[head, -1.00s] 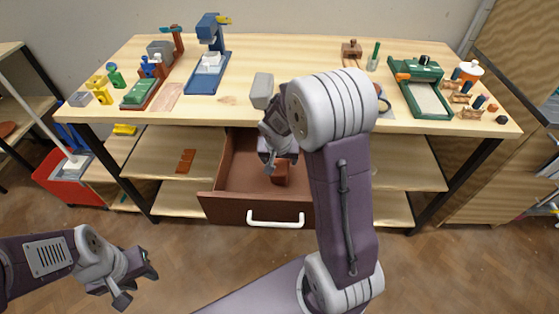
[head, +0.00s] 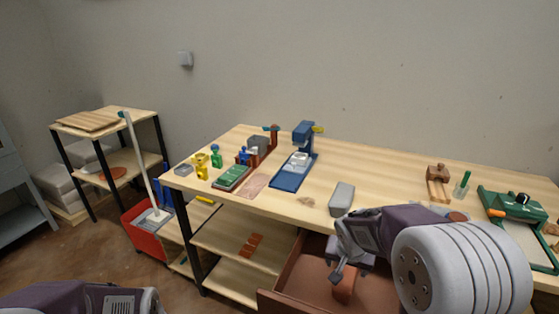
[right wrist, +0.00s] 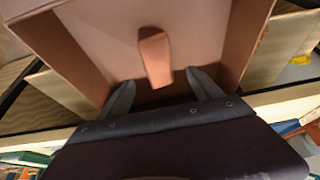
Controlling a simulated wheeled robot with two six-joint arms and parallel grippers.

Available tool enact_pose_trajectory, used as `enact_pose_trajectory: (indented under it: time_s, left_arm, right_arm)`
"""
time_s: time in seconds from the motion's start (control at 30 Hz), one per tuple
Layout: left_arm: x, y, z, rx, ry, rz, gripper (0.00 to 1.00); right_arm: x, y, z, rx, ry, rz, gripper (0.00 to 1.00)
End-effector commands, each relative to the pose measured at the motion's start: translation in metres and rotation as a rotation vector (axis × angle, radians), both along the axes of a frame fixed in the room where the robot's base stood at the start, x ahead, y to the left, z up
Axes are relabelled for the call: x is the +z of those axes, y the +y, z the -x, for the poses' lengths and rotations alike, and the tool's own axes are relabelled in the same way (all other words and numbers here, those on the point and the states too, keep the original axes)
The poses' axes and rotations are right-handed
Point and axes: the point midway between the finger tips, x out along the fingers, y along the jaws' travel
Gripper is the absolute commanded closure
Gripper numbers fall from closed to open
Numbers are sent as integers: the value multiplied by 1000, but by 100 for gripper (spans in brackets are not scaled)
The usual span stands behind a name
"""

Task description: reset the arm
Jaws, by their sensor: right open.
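My right gripper (head: 338,272) is over the open drawer (head: 308,272) of the workbench. The same block shows in the head view (head: 344,291), close below the gripper. Of my left arm only a link shows at the lower left of the head view; its gripper is out of the frame.
A shelf stands farther left, with open floor in front.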

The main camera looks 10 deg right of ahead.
Motion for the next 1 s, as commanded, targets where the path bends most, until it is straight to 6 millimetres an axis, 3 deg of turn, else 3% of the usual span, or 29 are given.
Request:
enact_pose_trajectory:
  time_s: [0.03, 0.1, 0.2, 0.27, 0.33, 0.43, 0.6, 1.0]
  left_arm:
    - [31, 0, 0, 0, -1, 0, 64]
    - [64, 0, 0, 0, -1, 0, 64]
    - [105, 0, -1, 0, -2, 0, 64]
    - [122, 0, -1, 0, -2, 0, 64]
    - [124, 0, -1, 0, -2, 0, 64]
    - [113, 0, 0, 0, -1, 0, 64]
    - [113, 0, 0, 0, -1, 0, 64]
    - [113, 0, 0, 0, -1, 0, 64]
  right_arm:
    - [34, 5, 0, 13, -9, 0, 26]
    - [64, 18, 14, 23, 10, -19, 26]
    - [86, 42, 56, 86, 90, -65, 26]
    - [89, 57, 87, 172, 156, -88, 26]
    - [78, 70, 118, 277, 222, -110, 26]
    - [58, 77, 140, 395, 272, -122, 26]
    - [56, 80, 140, 514, 280, -103, 26]
    - [57, 79, 140, 519, 280, -100, 26]
